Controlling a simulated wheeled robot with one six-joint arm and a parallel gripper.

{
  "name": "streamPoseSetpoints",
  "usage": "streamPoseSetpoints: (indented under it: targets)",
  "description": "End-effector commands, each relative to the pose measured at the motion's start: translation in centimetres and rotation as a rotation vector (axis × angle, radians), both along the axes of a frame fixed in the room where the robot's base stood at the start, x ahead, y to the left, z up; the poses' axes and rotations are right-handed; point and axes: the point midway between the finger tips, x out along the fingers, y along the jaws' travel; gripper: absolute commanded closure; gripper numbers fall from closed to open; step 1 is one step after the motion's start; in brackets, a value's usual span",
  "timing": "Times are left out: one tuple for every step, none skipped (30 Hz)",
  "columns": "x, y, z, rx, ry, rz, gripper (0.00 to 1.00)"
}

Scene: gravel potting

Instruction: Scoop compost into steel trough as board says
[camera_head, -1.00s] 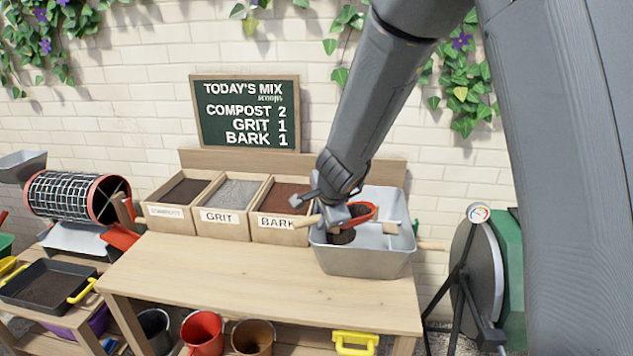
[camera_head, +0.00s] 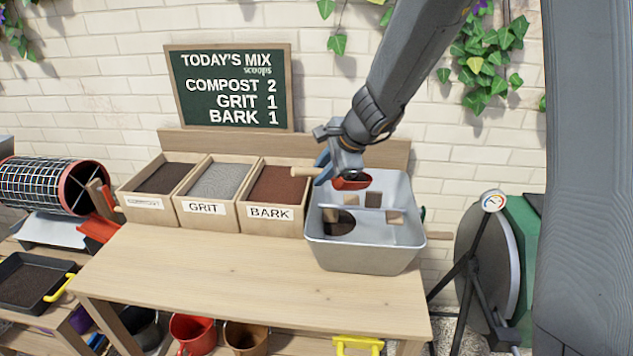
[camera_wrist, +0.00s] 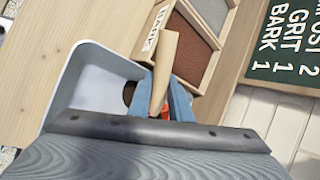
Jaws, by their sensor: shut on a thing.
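The steel trough (camera_head: 363,258) stands at the right end of the bench, with a dark heap of compost (camera_head: 341,222) at its left inside. My gripper (camera_head: 338,168) is shut on the wooden handle of a red scoop (camera_head: 352,182), above the trough's back left part. The handle (camera_wrist: 165,75) shows between the blue fingers in the wrist view. Whether the scoop holds anything is hidden. The compost box (camera_head: 150,204) is leftmost of three wooden boxes. The board (camera_head: 230,88) reads compost 2, grit 1, bark 1.
The grit box (camera_head: 203,209) and bark box (camera_head: 269,213) stand between the compost box and the trough. The bench top (camera_head: 240,270) is clear in front.

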Motion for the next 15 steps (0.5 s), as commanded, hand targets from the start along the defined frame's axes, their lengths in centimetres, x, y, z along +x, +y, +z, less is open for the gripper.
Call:
streamPoseSetpoints:
  targets:
    - [0.2,-0.4,0.4,0.032,0.008,-0.003,1.00]
    - [0.2,-0.5,0.7,0.053,0.015,-0.003,1.00]
    - [0.3,-0.6,1.0,0.080,0.024,-0.002,1.00]
    - [0.3,-0.7,1.2,0.100,0.030,-0.002,1.00]
    - [0.3,-0.8,1.4,0.123,0.037,-0.002,1.00]
    - [0.3,-0.9,1.6,0.150,0.047,-0.003,1.00]
    - [0.4,-1.1,1.9,0.171,0.053,-0.002,1.00]
    - [0.4,-1.2,2.1,0.190,0.058,-0.002,1.00]
    - [0.5,-1.4,2.4,0.218,0.066,-0.003,1.00]
    - [0.5,-1.5,2.6,0.240,0.074,-0.002,1.00]
    - [0.5,-1.5,2.8,0.262,0.082,-0.002,1.00]
    - [0.6,-1.7,3.1,0.288,0.090,-0.003,1.00]
    - [0.6,-1.8,3.3,0.309,0.095,-0.003,1.00]
    - [0.6,-1.9,3.5,0.329,0.102,-0.002,1.00]
    - [0.7,-2.1,3.8,0.357,0.112,-0.002,1.00]
